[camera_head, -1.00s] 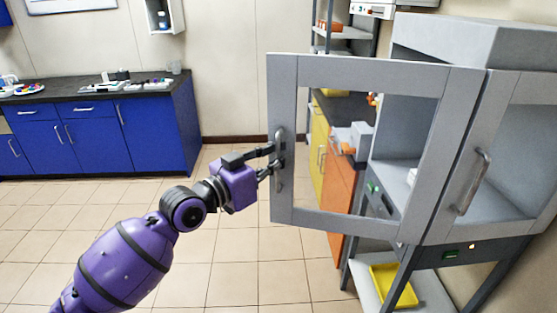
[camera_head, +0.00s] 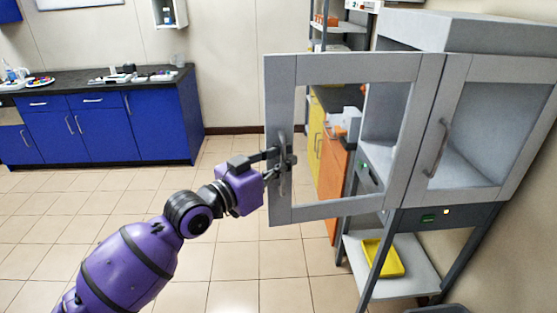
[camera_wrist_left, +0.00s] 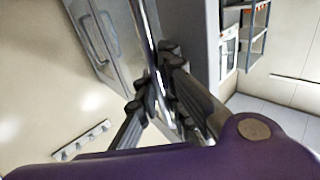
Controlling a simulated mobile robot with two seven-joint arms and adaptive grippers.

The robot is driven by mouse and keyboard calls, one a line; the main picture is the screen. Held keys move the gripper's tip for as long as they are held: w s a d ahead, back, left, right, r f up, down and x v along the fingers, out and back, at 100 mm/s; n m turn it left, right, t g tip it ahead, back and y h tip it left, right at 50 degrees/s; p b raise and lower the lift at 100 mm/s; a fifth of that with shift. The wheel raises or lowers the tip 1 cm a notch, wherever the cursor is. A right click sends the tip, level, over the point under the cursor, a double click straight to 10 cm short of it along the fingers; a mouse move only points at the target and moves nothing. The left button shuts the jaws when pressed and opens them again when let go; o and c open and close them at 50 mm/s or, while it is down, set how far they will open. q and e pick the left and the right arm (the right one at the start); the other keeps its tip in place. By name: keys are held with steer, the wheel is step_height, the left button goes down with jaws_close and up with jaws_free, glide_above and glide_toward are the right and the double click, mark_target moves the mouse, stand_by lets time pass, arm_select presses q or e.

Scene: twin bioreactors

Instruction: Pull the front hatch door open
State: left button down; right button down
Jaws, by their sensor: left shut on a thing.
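The front hatch door (camera_head: 426,90) is a grey frame with a clear pane, hinged on the grey cabinet (camera_head: 470,35) at the right. It stands swung well out from the cabinet. My left gripper (camera_head: 279,165) is shut on the door's vertical handle (camera_head: 284,150) near the door's free edge. In the left wrist view the fingers (camera_wrist_left: 160,95) close around the shiny handle bar (camera_wrist_left: 148,35). A second door with its own handle (camera_head: 437,148) is closed on the cabinet's right half. My right gripper is not in view.
Blue cabinets (camera_head: 100,125) with a dark worktop stand at the back left. A yellow tray (camera_head: 383,258) lies on the shelf below the cabinet. An orange cabinet (camera_head: 333,180) shows behind the door. The tiled floor (camera_head: 225,285) is clear.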

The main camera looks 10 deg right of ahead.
arm_select(q)
steer(key=shift+a, duration=0.15)
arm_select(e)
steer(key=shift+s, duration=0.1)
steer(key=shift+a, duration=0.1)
arm_select(q)
steer(key=c, duration=2.1)
jaws_free()
steer(key=shift+a, duration=0.1)
steer(key=shift+s, duration=0.15)
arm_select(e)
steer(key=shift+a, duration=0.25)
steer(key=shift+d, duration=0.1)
arm_select(q)
steer(key=v, duration=1.2)
steer(key=shift+a, duration=0.1)
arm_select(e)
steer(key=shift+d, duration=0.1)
